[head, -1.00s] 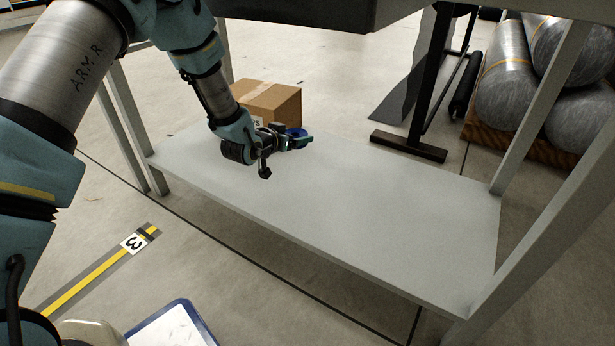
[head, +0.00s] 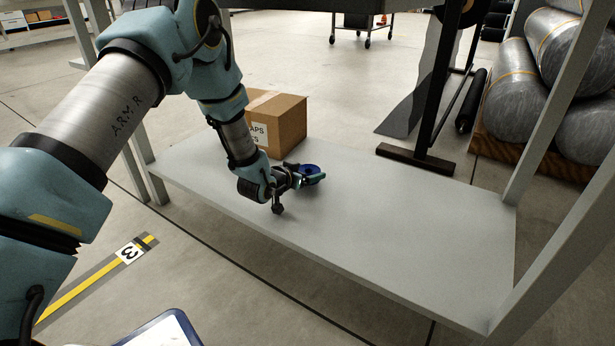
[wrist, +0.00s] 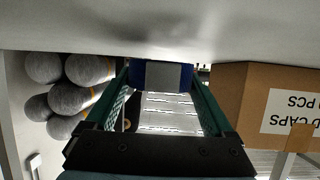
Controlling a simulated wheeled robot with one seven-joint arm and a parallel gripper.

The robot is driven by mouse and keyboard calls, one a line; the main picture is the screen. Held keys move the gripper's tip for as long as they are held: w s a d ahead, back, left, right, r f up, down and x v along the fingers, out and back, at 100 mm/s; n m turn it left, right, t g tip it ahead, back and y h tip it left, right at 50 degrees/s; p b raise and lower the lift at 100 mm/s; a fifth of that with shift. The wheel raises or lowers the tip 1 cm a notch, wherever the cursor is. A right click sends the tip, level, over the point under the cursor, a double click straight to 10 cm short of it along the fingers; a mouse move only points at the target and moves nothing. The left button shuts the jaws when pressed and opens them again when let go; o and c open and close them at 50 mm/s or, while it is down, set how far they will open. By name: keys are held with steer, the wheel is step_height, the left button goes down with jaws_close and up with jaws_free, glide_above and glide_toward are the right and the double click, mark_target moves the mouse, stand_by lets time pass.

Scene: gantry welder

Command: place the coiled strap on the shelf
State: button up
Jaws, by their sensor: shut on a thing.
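The coiled strap (head: 309,170) is a small dark blue roll at the end of my arm in the head view. In the wrist view the blue strap (wrist: 162,75), with a grey face toward the camera, sits between the green fingers. My gripper (head: 312,177) is shut on it, tilted low over the grey shelf (head: 400,235), towards its left part and in front of the cardboard box. The wrist view looks inverted, with the shelf (wrist: 230,30) across the top close to the strap. I cannot tell whether the strap touches the shelf.
A cardboard box (head: 280,122) with a printed label stands on the shelf behind my gripper. The shelf's middle and right are bare. Upright posts (head: 545,110) frame the shelf. Wrapped rolls (head: 515,90) lie on a pallet beyond it at the right.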

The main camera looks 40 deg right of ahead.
steer(key=shift+r, duration=0.1)
steer(key=shift+f, duration=0.4)
steer(key=shift+f+b, duration=0.15)
steer(key=shift+b, duration=0.15)
steer(key=o, duration=1.3)
steer(key=shift+f, duration=0.15)
steer(key=shift+c, duration=0.2)
